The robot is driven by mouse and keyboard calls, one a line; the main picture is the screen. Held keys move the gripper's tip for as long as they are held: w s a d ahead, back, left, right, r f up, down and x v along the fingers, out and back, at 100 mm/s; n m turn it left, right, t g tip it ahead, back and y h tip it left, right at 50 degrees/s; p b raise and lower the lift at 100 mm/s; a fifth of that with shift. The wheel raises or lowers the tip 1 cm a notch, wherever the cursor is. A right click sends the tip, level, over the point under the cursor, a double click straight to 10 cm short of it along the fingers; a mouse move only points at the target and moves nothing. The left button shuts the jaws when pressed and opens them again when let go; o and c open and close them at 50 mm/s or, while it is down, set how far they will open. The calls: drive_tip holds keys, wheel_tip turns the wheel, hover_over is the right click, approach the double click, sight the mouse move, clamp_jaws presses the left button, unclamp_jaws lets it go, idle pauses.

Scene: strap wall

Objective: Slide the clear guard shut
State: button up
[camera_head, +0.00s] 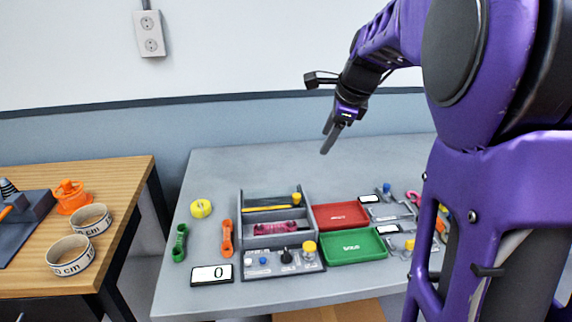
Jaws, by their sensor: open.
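My gripper (330,143) hangs in the air above the back of the grey table, pointing down, with its jaws open and nothing between them. A clear guard cannot be picked out with certainty at this size. Two small grey fixtures with white displays stand right of the trays: a back one (390,211) with a blue knob, and a front one (397,243), partly hidden by my arm. My gripper is up and to the left of both, touching neither.
The grey table (250,165) is bare at the back. A red tray (341,216), a green tray (352,246), a grey organizer (272,193) with a control panel (283,262), and a display showing 0 (212,275) fill its front. A wooden table (120,180) stands left.

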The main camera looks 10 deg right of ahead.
wheel_tip(320, 180, down, 2)
drive_tip(key=s+f+m+g+y, duration=0.1)
drive_tip(key=s+m, duration=0.1)
drive_tip(key=b, duration=0.3)
approach(297, 195)
drive_tip(key=x, duration=0.8)
drive_tip(key=shift+a+f, duration=0.1)
drive_tip(key=shift+f, duration=0.25)
clamp_jaws()
idle(0.7)
